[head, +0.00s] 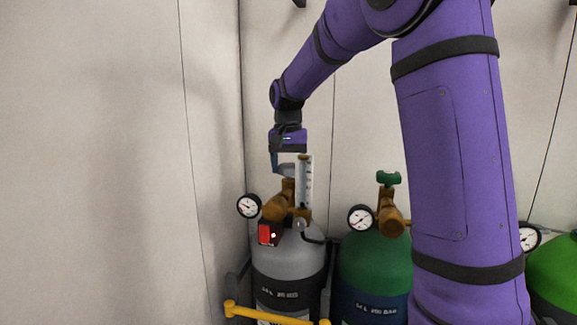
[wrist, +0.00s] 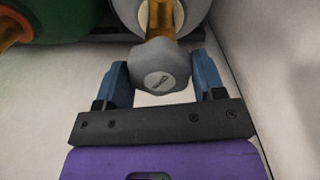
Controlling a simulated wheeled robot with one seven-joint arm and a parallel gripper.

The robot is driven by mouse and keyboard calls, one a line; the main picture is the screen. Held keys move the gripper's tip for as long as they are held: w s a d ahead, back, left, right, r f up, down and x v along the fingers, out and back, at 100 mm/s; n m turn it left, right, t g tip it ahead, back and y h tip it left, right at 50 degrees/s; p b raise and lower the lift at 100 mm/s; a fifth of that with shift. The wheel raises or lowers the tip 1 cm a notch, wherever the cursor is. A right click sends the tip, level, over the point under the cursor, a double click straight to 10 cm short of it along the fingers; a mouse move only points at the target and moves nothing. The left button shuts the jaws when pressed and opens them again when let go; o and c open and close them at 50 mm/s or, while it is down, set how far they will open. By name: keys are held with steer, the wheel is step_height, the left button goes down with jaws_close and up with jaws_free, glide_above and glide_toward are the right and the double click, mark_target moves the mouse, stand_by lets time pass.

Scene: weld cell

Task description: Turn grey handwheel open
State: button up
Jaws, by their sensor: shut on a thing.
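The grey handwheel (wrist: 158,72) is a lobed knob with a small mark on its face, on the brass valve (head: 287,190) of the grey gas cylinder (head: 288,262). In the head view the handwheel (head: 288,170) is partly hidden behind my finger and a clear flow tube. My gripper (wrist: 158,78) has one blue finger on each side of the handwheel and is shut on it. In the head view my gripper (head: 283,164) points down from above onto the valve.
A flow tube (head: 305,182) and a pressure gauge (head: 249,206) flank the valve. A red-faced box (head: 268,234) hangs in front. A green cylinder (head: 374,262) with a green handwheel (head: 388,178) stands to the right. A yellow rail (head: 270,316) crosses in front; walls are close behind and left.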

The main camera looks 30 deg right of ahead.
mark_target(288, 164)
steer(key=n, duration=0.6)
steer(key=shift+n, duration=0.3)
steer(key=n, duration=0.6)
stand_by(0.4)
steer(key=o, duration=0.9)
step_height(288, 164, up, 11)
steer(key=shift+f, duration=0.1)
steer(key=shift+s, duration=0.1)
